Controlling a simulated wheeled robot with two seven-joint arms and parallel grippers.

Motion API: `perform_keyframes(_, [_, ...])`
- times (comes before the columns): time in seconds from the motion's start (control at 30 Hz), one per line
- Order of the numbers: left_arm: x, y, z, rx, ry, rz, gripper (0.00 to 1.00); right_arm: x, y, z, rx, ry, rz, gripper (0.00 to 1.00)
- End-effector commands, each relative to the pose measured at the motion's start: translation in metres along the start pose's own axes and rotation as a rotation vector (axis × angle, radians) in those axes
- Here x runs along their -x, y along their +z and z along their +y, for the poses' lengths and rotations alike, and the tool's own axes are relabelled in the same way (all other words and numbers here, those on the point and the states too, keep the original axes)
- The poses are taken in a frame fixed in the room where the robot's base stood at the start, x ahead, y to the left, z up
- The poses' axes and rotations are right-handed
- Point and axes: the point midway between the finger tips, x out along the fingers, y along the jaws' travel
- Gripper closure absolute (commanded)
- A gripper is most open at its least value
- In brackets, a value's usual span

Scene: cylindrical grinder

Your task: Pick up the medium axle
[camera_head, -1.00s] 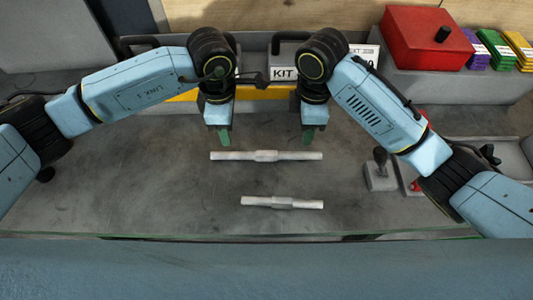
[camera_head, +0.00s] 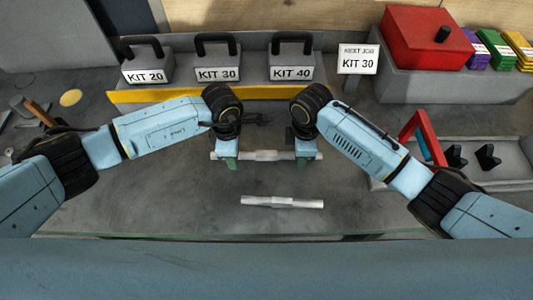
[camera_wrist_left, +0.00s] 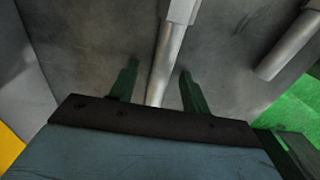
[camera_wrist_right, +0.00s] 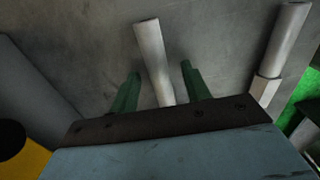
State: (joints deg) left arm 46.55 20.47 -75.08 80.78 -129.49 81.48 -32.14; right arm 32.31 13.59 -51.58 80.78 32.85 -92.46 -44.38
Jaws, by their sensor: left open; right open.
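Two pale metal axles with thicker middles lie crosswise on the grey table. The longer, farther axle (camera_head: 262,156) has my left gripper (camera_head: 226,162) over its left part and my right gripper (camera_head: 307,160) over its right part. The left wrist view shows this axle (camera_wrist_left: 166,60) running between the open green fingers (camera_wrist_left: 158,72). The right wrist view also shows it (camera_wrist_right: 150,48) between open fingers (camera_wrist_right: 160,72). The shorter, nearer axle (camera_head: 282,202) lies clear of both grippers. No label tells which axle is the medium one.
Weights marked KIT 20 (camera_head: 147,65), KIT 30 (camera_head: 217,62) and KIT 40 (camera_head: 291,62) stand behind a yellow strip. A sign (camera_head: 358,60) reads NEXT JOB KIT 30. A red box (camera_head: 425,38) is at the back right. A grey tray (camera_head: 510,160) stands right.

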Motion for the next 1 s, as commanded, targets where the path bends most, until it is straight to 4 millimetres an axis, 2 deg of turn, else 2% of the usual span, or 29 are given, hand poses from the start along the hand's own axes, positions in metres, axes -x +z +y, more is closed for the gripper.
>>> perform_keyframes(0.1, [0.0002, 0.0001, 0.0, 0.0, 0.0, 0.0, 0.53, 0.0001, -0.0001, -0.0001, 0.0, 0.0, 0.0, 0.53])
perform_keyframes(0.47, [0.0005, 0.0, 0.0001, 0.0, 0.0, 0.0, 1.0, 0.0004, 0.0001, 0.0, 0.0, 0.0, 0.0, 1.0])
perform_keyframes(1.0, [0.0007, -0.0002, 0.0003, 0.001, 0.0, 0.0, 1.0, 0.0006, 0.0003, 0.0002, -0.001, 0.0, 0.0, 1.0])
